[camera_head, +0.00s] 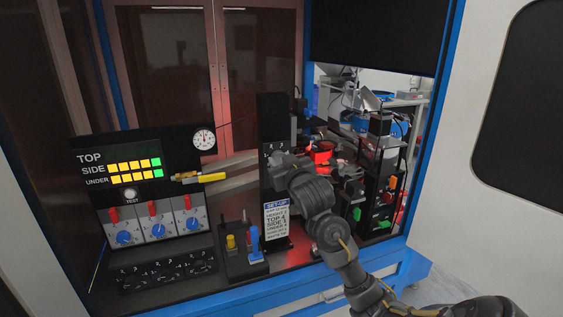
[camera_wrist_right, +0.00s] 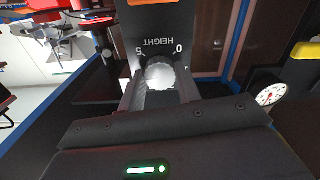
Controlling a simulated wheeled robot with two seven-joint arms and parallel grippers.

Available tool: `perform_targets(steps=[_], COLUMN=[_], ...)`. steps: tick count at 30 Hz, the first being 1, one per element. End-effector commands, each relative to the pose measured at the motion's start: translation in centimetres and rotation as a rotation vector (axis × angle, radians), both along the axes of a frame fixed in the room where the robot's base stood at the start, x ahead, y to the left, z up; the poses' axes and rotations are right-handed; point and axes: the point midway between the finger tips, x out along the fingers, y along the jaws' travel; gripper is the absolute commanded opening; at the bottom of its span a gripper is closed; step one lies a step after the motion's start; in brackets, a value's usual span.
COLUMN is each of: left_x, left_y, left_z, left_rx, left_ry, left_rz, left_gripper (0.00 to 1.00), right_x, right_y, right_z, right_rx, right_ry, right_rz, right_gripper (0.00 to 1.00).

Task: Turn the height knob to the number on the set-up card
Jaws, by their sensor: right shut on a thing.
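The height knob (camera_wrist_right: 162,74) is a pale ribbed round knob on a dark post, under the word HEIGHT with the marks 5 and 0 beside it in the right wrist view. My right gripper (camera_wrist_right: 161,90) is shut on it, one finger on each side. In the head view my right gripper (camera_head: 277,167) is at the dark post (camera_head: 273,115) and hides the knob. I cannot tell which number the knob points to. The set-up card (camera_head: 277,217) is low on the post, with HEIGHT, TOP, SIDE and UNDER lines; its height digit is too small to read surely. My left gripper is not in view.
A control panel (camera_head: 145,143) with yellow and green lights, blue knobs and red switches stands at the left. A round gauge (camera_head: 203,138) and a yellow-handled part (camera_head: 212,178) adjoin it. A small stand (camera_head: 245,264) with yellow and blue pegs is in front.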

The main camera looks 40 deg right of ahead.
Motion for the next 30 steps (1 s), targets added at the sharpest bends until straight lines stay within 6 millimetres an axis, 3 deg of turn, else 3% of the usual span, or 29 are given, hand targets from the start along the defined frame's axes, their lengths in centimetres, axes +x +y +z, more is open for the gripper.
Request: perform_targets(steps=[11, 30], left_x=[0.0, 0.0], left_y=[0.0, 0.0], left_z=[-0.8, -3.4], left_rx=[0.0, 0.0], left_ry=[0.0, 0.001], left_rz=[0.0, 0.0], left_gripper=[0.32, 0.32], right_x=[0.0, 0.0], right_y=[0.0, -0.1], right_z=[-0.2, -0.2], right_rx=[-0.159, -0.724], right_ry=[0.054, 0.253], right_rz=[0.0, -0.001], right_gripper=[0.11, 0.11])
